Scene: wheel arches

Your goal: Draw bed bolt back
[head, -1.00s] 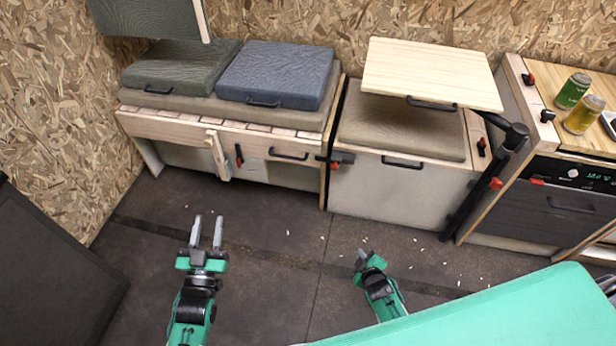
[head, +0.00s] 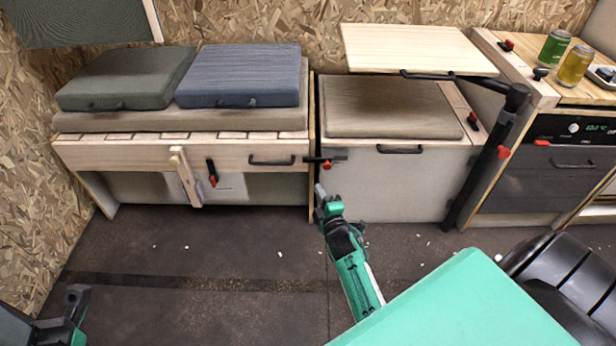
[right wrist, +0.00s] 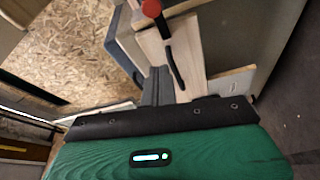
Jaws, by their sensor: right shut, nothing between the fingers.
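The bed bolt (head: 313,159), a black bar with a red knob (head: 327,166), sits at the right end of the wooden bed front (head: 230,155), by the seat box. Its bar spans the gap between them. My right gripper (head: 319,190) is shut and empty, just below the bolt and apart from it. In the right wrist view, my right fingers (right wrist: 157,85) point towards the wooden front with its black handle (right wrist: 175,66); a red knob (right wrist: 151,8) shows at the top edge. My left gripper (head: 76,302) is low at the left, dark and partly seen; its opening is unclear.
A green cushion (head: 125,80) and a blue cushion (head: 243,76) lie on the bed. A wooden swivel table (head: 415,48) overhangs the seat box (head: 395,185) on a black post. A wooden turn-latch (head: 185,176) and a red-tipped lever (head: 212,173) are further left. The floor in front is clear except small bits.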

